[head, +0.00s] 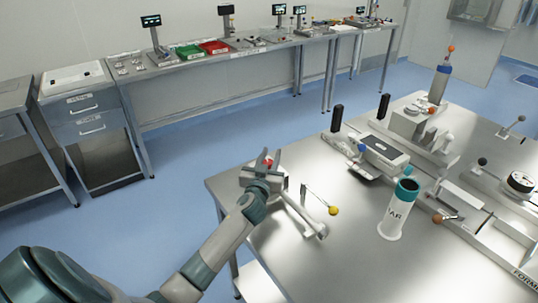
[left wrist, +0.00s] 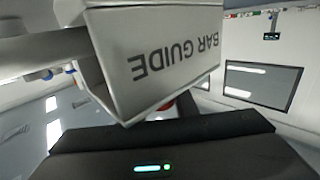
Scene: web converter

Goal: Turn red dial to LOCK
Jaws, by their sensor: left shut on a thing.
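The red dial (head: 268,163) shows only as a small red patch between the fingers of my left gripper (head: 266,158), at the near left corner of the steel table. In the left wrist view a sliver of red (left wrist: 167,106) shows past the gripper's dark edge (left wrist: 160,140). My left gripper is shut on the red dial. The dial's pointer and any LOCK mark are hidden, so its setting cannot be told. A white block lettered BAR GUIDE (left wrist: 170,62) fills the upper middle of the left wrist view, close to the gripper. My right gripper is not in view.
Right of my gripper, a pale bar (head: 303,216) and a thin lever with a yellow knob (head: 333,210) stand on the table (head: 285,262). A teal-topped white cylinder (head: 397,210) stands farther right. More machine parts fill the table's right side. Blue floor lies behind the table.

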